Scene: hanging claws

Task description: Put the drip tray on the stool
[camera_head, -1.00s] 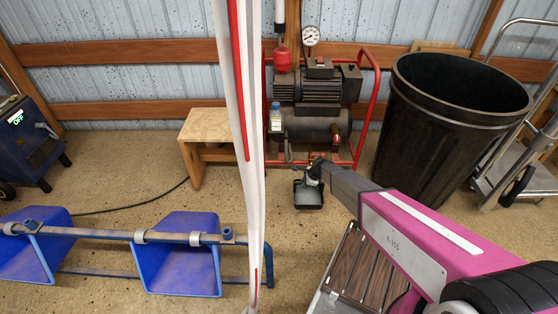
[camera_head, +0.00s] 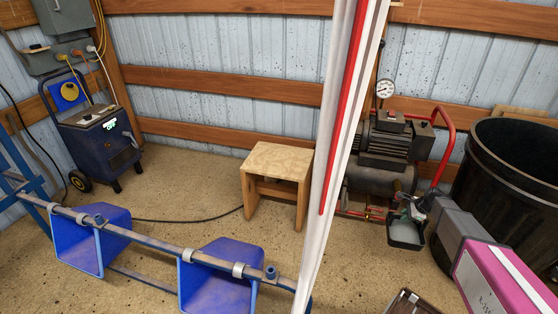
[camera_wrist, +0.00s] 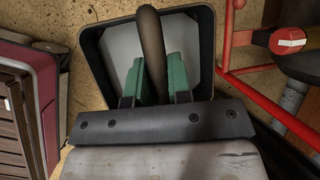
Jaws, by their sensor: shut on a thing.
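The drip tray (camera_head: 405,235) is a small black tray with a pale grey inside. It hangs from my gripper (camera_head: 414,208) in front of the compressor, clear of the stool. In the wrist view the drip tray (camera_wrist: 94,42) fills the top middle. The green fingers of my gripper (camera_wrist: 152,78) are shut on its dark upright handle (camera_wrist: 150,40). The wooden stool (camera_head: 279,160) stands on the floor near the wall, left of the tray, with its top bare. A white and red post passes between stool and tray in the head view.
The white and red post (camera_head: 338,150) crosses the view just right of the stool. A red-framed compressor (camera_head: 385,150) and a black bin (camera_head: 510,170) stand at right. Blue buckets (camera_head: 218,285) hang on a rail at front left. The floor before the stool is clear.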

